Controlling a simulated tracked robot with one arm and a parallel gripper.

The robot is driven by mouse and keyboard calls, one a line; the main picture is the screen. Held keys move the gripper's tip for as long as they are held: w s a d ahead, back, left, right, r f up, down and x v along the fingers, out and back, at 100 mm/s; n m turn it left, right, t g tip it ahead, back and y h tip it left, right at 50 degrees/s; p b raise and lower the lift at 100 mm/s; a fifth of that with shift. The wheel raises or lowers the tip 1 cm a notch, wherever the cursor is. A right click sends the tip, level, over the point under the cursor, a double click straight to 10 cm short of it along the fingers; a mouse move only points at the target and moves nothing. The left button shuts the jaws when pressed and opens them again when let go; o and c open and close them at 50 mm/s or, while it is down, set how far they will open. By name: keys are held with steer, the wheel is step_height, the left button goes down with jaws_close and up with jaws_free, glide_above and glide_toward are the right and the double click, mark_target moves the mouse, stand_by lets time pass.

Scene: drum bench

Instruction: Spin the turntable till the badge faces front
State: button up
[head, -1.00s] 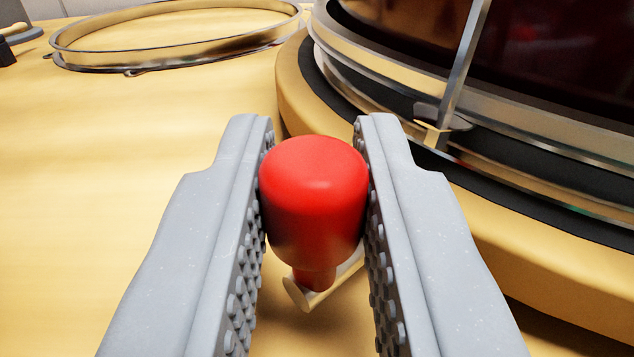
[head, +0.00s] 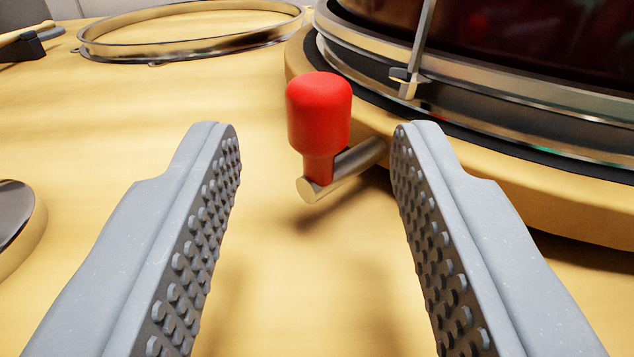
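A red knob (head: 319,112) stands upright on the end of a metal rod (head: 345,170) that sticks out from the side of the wooden turntable (head: 460,182). A dark red drum (head: 530,45) with metal hoops sits on the turntable at the upper right. No badge shows on the part of the drum in view. My gripper (head: 317,130) is open and empty. Its fingers are wide apart, with the knob beyond and between their tips, clear of both.
A loose metal hoop (head: 190,50) lies on the bench at the upper left. A dark holder with a stick (head: 28,42) is at the far left. A round dark-topped object (head: 12,215) is cut off at the left edge. The bench between is clear.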

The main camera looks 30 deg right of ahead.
steer(key=v, duration=0.9)
steer(key=shift+p, duration=0.4)
